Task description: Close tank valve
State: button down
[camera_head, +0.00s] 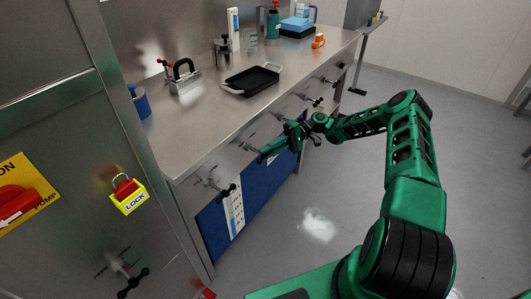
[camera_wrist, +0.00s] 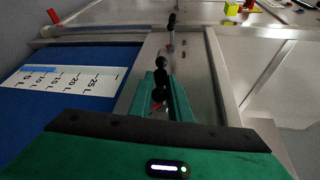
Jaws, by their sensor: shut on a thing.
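My gripper (camera_head: 268,150) is at the front face of the steel bench, beside the upper edge of the blue tank panel (camera_head: 262,190). In the wrist view its two green fingers (camera_wrist: 162,88) are closed on a black valve handle (camera_wrist: 160,72), one finger on each side. The fingers hide part of the handle and its stem. The panel shows in the wrist view with a white litre scale (camera_wrist: 68,78). Another black valve handle (camera_head: 228,190) sticks out of the bench front, nearer and left of my gripper.
More black handles (camera_head: 316,101) line the bench front beyond my gripper. On the bench stand a black tray (camera_head: 251,80) and a clamp (camera_head: 184,72). The grey floor (camera_head: 322,185) in front is open.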

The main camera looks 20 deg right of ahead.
jog(key=shift+d+f+m+y, duration=0.15)
jog(key=shift+f+m+y, duration=0.15)
jog(key=shift+f+y, duration=0.1)
dwell(0.4)
jog(key=c, duration=1.9)
grip_release()
jog(key=shift+o, duration=0.5)
jog(key=shift+r, duration=0.1)
jog(key=f+v, duration=0.1)
jog(key=v, duration=0.9)
jog(key=shift+w+d+r, duration=0.2)
jog(key=shift+d+r, duration=0.2)
